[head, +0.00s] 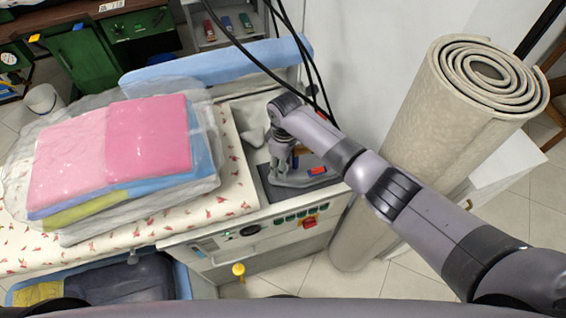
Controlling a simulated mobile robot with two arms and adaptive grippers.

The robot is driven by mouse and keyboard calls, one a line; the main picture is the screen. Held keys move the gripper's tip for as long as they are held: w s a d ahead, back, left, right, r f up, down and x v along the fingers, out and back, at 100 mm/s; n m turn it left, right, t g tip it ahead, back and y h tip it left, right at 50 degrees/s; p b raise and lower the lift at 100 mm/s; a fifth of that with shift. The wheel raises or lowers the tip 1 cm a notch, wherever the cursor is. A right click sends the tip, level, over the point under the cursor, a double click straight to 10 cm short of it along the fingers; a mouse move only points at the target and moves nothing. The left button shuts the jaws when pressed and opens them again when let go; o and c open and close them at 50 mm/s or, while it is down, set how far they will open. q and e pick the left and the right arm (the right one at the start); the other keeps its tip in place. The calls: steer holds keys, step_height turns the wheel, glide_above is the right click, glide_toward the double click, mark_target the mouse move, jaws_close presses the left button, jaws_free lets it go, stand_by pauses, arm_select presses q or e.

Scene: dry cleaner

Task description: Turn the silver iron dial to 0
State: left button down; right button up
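The silver iron (292,180) appears to be the grey shape on the dark rest at the right end of the ironing station, though my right arm covers much of it. Its dial cannot be made out, so its setting is hidden. My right arm comes in from the lower right and bends down over the iron. My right gripper (281,157) points down right at the iron's upper part. Its fingers are small and merge with the iron, so I cannot tell if they touch it or are open. My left gripper is not in view.
Folded pink, blue and yellow laundry in plastic (110,150) covers the patterned board on the left. A rolled beige carpet (420,130) stands close to the right of the station. Black cables hang above the iron. A control panel (250,232) faces the front.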

jaws_close()
stand_by(0.5)
steer(key=n, duration=0.4)
steer(key=shift+w+n+b, duration=0.1)
steer(key=shift+n+b, duration=0.2)
steer(key=shift+b, duration=0.05)
steer(key=shift+n+b, duration=0.35)
steer(key=shift+n, duration=1.95)
steer(key=shift+o, duration=1)
jaws_free()
